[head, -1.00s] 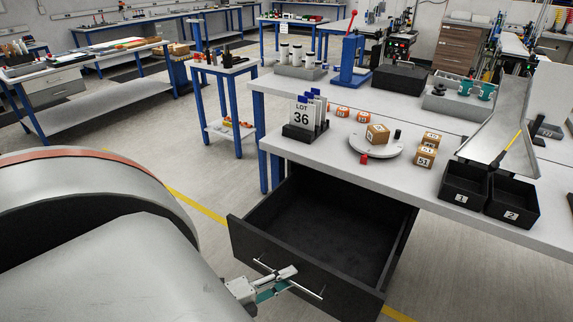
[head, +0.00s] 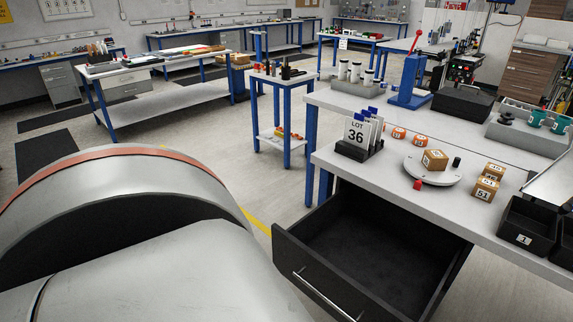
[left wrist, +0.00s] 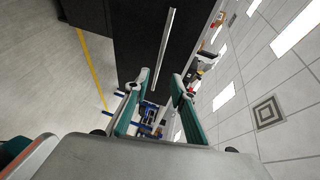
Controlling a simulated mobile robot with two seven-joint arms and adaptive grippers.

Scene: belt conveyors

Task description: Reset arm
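My left gripper (left wrist: 155,88) is in the left wrist view, its two green-and-grey fingers spread apart with nothing held. Beyond the fingertips are the black drawer front (left wrist: 138,40) and its silver bar handle (left wrist: 164,45). The fingers look clear of the handle, though the exact gap is hard to tell. In the head view the drawer (head: 290,262) is pulled out under the workbench and looks empty, and its handle (head: 322,293) shows with no gripper on it. My left gripper is not in the head view. My right gripper is in neither current view.
The workbench (head: 400,152) carries a LOT 36 card holder (head: 352,150), a round plate (head: 450,176) with a box, numbered boxes and black bins (head: 528,222). The open drawer juts into the aisle. Floor is free left of it, beside a small blue-legged table (head: 285,78).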

